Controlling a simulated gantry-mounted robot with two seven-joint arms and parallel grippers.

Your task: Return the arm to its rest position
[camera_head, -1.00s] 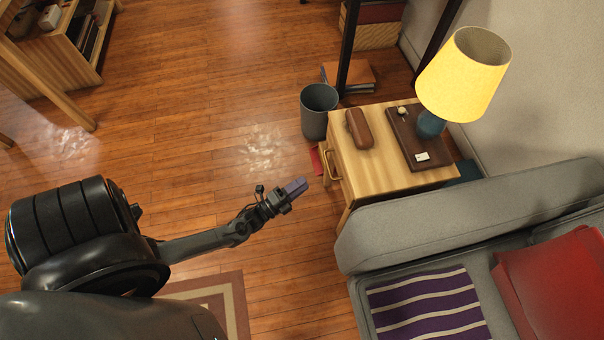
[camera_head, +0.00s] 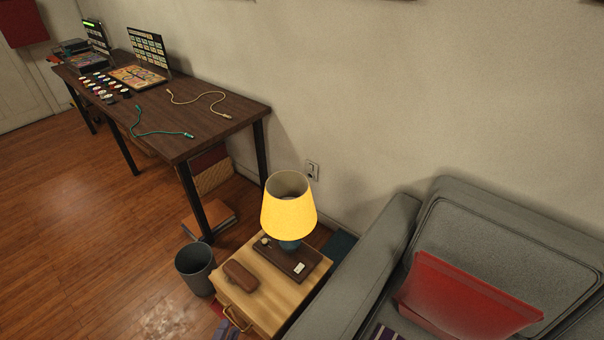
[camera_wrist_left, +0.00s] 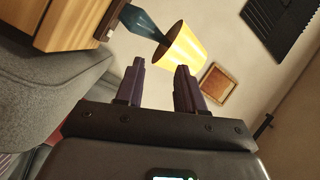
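My left gripper (camera_head: 229,329) shows only in part at the bottom edge of the head view, by the front of the wooden side table (camera_head: 247,305). In the left wrist view my left gripper (camera_wrist_left: 160,78) has its two dark purple fingers apart, with nothing between them. The yellow lamp (camera_wrist_left: 186,47) appears beyond the fingers in that view. The rest of my left arm is out of the head view. My right gripper is in neither view.
The side table carries the lamp (camera_head: 289,212), a brown case (camera_head: 240,276) and a dark brown tray (camera_head: 309,262). A grey bin (camera_head: 195,267) stands left of it. A grey sofa (camera_head: 349,289) stands to the right. A long dark desk (camera_head: 215,113) is behind. Open floor lies left.

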